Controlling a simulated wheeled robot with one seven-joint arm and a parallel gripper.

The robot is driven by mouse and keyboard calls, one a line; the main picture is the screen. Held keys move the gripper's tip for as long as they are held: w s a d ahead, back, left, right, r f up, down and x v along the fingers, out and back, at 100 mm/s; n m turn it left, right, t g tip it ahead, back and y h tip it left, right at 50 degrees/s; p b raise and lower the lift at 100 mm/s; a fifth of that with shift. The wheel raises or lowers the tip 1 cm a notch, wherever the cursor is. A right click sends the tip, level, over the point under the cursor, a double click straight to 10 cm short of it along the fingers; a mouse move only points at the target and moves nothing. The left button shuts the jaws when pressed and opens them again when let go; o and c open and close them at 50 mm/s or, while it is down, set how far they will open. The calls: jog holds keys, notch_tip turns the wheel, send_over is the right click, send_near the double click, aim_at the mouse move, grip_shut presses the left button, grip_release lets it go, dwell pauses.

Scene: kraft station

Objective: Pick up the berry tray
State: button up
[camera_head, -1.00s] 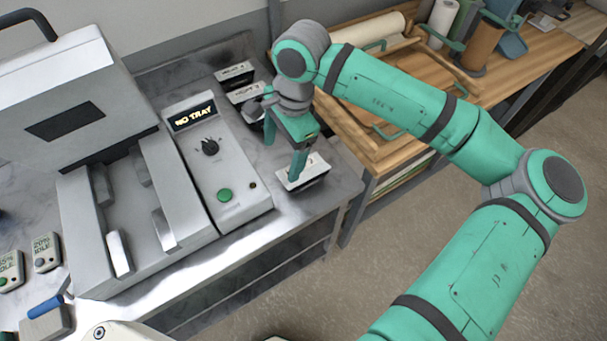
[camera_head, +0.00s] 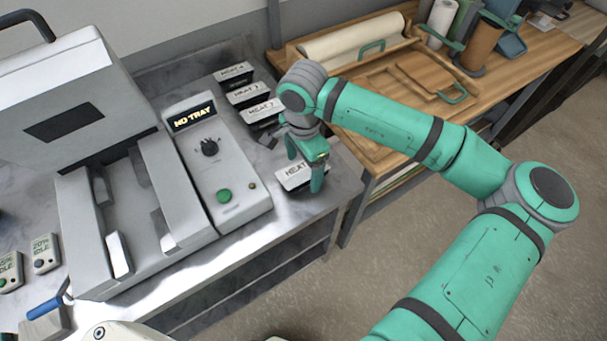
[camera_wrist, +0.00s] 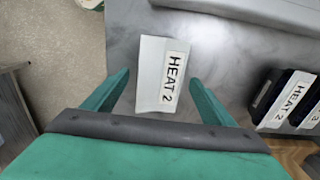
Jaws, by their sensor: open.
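No berries show, so I cannot tell which tray is the berry tray. A pale tray (camera_head: 289,180) with a white HEAT label stands on the metal counter, at the front of a row of similar trays. In the wrist view this tray (camera_wrist: 151,62) reads HEAT 2. My gripper (camera_head: 304,172) is open above it, with a finger toward each side of the tray. In the wrist view the tray lies between the fingers of my gripper (camera_wrist: 158,82), with gaps on both sides. The tray's contents are hidden.
Several dark trays with HEAT labels (camera_head: 246,92) stand farther back. To the left is a grey machine (camera_head: 180,205) whose display reads NO TRAY. The counter's front edge is close to the front tray. A wooden bench (camera_head: 545,50) stands at the back right.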

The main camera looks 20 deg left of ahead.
jog(key=shift+f, duration=1.4)
jog(key=c, duration=0.6)
jog(key=shift+s+a, duration=0.15)
jog(key=c, duration=0.6)
jog(key=shift+r, duration=0.1)
jog(key=shift+c, duration=0.2)
